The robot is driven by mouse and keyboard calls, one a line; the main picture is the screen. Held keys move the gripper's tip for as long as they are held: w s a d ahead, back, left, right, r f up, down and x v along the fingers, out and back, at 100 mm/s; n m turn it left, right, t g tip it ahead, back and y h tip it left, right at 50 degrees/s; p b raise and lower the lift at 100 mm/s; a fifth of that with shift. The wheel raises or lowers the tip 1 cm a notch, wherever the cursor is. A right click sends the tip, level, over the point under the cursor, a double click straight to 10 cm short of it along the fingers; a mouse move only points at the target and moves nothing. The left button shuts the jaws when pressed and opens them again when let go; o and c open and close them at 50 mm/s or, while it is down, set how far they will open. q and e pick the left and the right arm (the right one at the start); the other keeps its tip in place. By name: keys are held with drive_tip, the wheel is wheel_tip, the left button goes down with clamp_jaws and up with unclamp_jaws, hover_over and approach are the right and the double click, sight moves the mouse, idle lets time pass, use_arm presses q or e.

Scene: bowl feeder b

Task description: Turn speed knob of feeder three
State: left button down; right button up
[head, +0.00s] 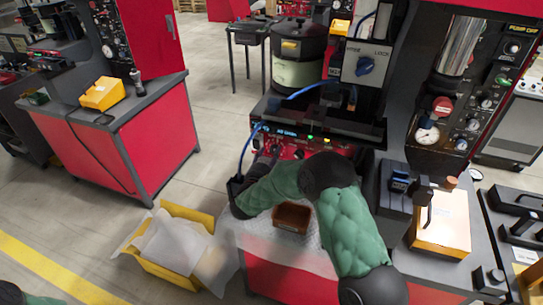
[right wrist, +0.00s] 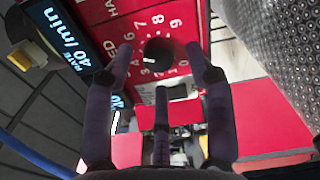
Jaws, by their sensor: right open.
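The speed knob (right wrist: 158,56) is a round black dial with a white pointer line, on a red panel (right wrist: 105,12). A ring of numbers surrounds it in the right wrist view. A blue-lit display (right wrist: 65,35) beside it reads RATE 40 /min. My right gripper (right wrist: 159,50) is open, with dark fingers spread on both sides of the knob and a third finger below. I cannot tell whether any finger touches it. In the head view my right gripper (head: 265,152) is at the red control front (head: 287,150) under the machine, and the knob cannot be made out. My left gripper is out of view.
A brown bin (head: 291,217) sits on the bench near my right forearm. A yellow crate (head: 170,275) with a whitish liner stands on the floor at left. A red cabinet (head: 165,140) is further left. A blue cable (head: 246,150) hangs close to my right gripper.

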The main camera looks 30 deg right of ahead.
drive_tip(key=shift+x, duration=0.8)
clamp_jaws()
drive_tip(key=shift+n+b, duration=0.6)
drive_tip(key=shift+n, duration=0.8)
